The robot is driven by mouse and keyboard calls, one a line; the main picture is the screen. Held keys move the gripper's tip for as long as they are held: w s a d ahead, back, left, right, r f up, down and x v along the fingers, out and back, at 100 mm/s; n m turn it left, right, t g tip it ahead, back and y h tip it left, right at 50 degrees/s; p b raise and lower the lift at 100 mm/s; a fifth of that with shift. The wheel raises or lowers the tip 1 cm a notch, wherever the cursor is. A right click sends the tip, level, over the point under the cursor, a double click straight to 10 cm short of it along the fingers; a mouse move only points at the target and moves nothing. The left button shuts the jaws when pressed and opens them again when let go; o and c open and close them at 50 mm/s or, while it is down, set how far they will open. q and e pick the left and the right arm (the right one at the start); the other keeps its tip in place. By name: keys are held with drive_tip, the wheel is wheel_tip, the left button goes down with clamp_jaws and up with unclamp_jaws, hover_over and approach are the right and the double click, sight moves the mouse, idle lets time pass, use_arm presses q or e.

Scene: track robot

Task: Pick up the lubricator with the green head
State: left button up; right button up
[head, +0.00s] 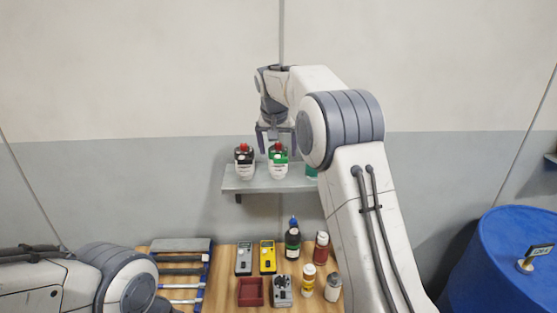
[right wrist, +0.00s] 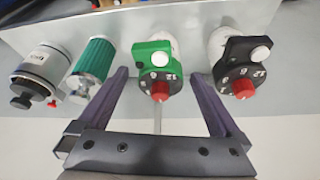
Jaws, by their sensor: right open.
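The lubricator with the green head (head: 279,168) stands on a grey wall shelf (head: 236,184). It has a white body and a red knob. In the right wrist view its green head (right wrist: 153,62) shows between my finger tips, with the red knob towards me. My right gripper (head: 276,143) is open at the shelf, close to the green head; it also shows in the right wrist view (right wrist: 159,80). I cannot tell whether the fingers touch it. A similar lubricator with a black head (head: 244,162) stands beside it. My left gripper is out of view.
In the right wrist view a green ribbed cylinder (right wrist: 95,58) and a clear-and-black unit (right wrist: 42,75) stand on the green lubricator's other side. Below is a wooden table (head: 222,290) with bottles, meters and a red tray (head: 250,292). A blue drum (head: 500,265) stands right.

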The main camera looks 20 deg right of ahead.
sight(278, 165)
drive_tip(key=p+x, duration=0.1)
drive_tip(key=x, duration=0.2)
drive_tip(key=shift+w+f+p, duration=0.15)
drive_tip(key=shift+f+p, duration=0.1)
drive_tip(key=shift+p, duration=0.05)
drive_tip(key=shift+w+f, duration=0.1)
drive_tip(key=shift+f, duration=0.2)
drive_tip(key=c, duration=1.3)
drive_tip(key=shift+r, duration=0.1)
drive_tip(key=shift+c, duration=1)
